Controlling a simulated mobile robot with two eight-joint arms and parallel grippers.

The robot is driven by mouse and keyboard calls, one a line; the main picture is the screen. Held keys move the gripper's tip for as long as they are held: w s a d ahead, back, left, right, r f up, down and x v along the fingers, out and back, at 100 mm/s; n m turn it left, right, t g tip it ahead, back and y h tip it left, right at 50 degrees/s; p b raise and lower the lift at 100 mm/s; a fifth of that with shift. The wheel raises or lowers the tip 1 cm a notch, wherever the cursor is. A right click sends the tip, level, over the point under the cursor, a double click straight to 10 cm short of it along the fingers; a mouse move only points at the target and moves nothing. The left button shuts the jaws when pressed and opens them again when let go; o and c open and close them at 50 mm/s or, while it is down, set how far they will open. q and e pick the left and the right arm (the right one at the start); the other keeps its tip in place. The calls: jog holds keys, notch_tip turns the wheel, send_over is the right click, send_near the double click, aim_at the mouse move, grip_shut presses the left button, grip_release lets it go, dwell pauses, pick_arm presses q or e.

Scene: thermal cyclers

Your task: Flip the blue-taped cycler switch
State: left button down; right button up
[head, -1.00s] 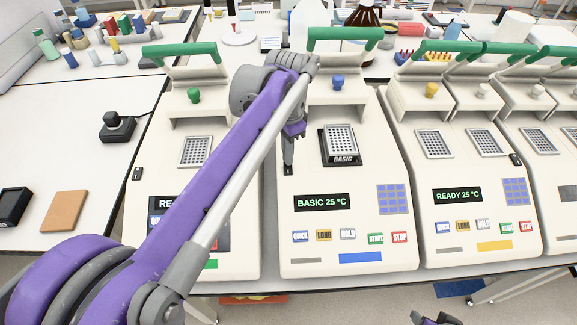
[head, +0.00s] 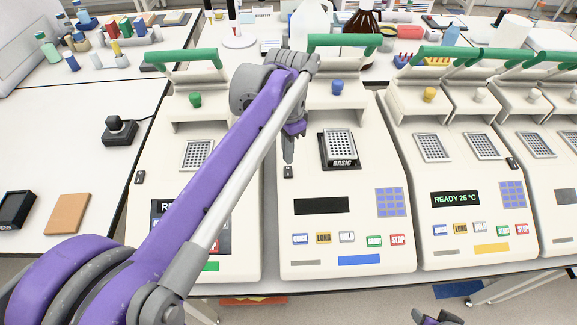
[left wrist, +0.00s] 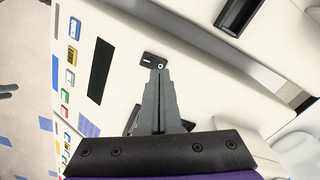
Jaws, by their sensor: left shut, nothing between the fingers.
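The blue-taped cycler (head: 335,222) is the white unit in the middle of the head view, with a blue tape strip (head: 360,259) on its front. Its display (head: 321,206) is dark. Its small black rocker switch (head: 288,172) is on the left side of the top panel. My left gripper (head: 288,160) is shut and empty, with its tips just above and behind the switch. In the left wrist view the fingertips (left wrist: 157,72) are beside the switch (left wrist: 152,60), partly overlapping its edge. My right gripper (head: 432,319) shows only in part at the bottom edge.
A green-taped cycler (head: 236,258) stands close on the left, partly behind my left arm. A yellow-taped cycler (head: 492,248) stands on the right, its display lit READY 25 °C. Green lid handles (head: 345,40) rise behind. A bench with bottles lies beyond.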

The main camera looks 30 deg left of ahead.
aim_at(288, 168)
pick_arm(q)
notch_tip(288, 168, up, 5)
jog(key=shift+f+p, duration=0.2)
jog(key=shift+p, duration=1)
pick_arm(e)
jog(key=r, duration=0.2)
jog(key=w+r, duration=0.1)
jog(key=shift+w+r, duration=0.15)
jog(key=shift+r, duration=0.2)
pick_arm(q)
jog(key=shift+f, duration=0.1)
